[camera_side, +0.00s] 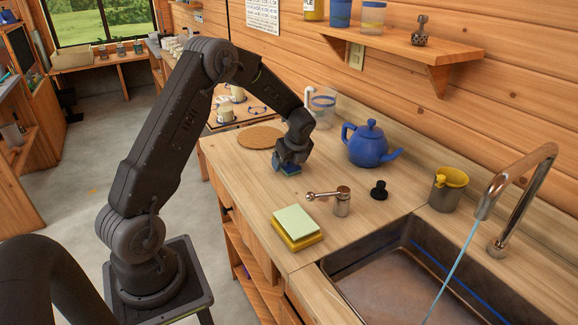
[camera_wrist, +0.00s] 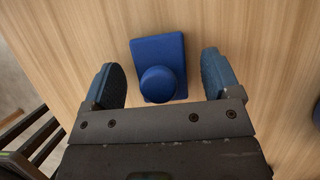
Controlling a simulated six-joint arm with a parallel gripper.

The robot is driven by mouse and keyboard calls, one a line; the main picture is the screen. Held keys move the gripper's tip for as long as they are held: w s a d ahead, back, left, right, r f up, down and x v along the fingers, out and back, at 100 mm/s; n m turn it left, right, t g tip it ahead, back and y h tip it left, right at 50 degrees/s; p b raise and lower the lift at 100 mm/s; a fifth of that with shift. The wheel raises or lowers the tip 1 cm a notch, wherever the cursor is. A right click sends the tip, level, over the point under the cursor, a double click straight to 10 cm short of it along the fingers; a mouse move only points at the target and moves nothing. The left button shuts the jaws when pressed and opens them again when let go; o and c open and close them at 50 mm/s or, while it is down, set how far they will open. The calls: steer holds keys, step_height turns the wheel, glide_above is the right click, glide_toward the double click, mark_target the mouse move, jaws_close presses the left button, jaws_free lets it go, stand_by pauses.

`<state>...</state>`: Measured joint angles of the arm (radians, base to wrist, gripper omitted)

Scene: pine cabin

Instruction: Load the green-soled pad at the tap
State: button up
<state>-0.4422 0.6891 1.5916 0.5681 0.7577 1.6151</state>
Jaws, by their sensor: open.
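The pad (camera_wrist: 158,54) is a blue block with a round blue knob, lying on the wooden counter in the wrist view. In the side view the pad (camera_side: 290,173) is mostly hidden under my gripper (camera_side: 289,162), with a sliver of green low down. In the wrist view my gripper (camera_wrist: 161,80) is open, with one finger on each side of the pad and a gap on both sides. The chrome tap (camera_side: 524,166) arches over the sink at the right, and a thin stream of water (camera_side: 455,266) runs from it.
A yellow and pale green sponge stack (camera_side: 297,227), a metal lever (camera_side: 341,202) and a black knobbed piece (camera_side: 379,191) stand between my gripper and the sink (camera_side: 385,278). A blue teapot (camera_side: 367,147) and a metal cup (camera_side: 447,194) stand farther back. A cork mat (camera_side: 260,138) lies left.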

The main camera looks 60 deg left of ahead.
steer(key=shift+a+f, duration=0.1)
steer(key=shift+f, duration=0.05)
steer(key=c, duration=1.1)
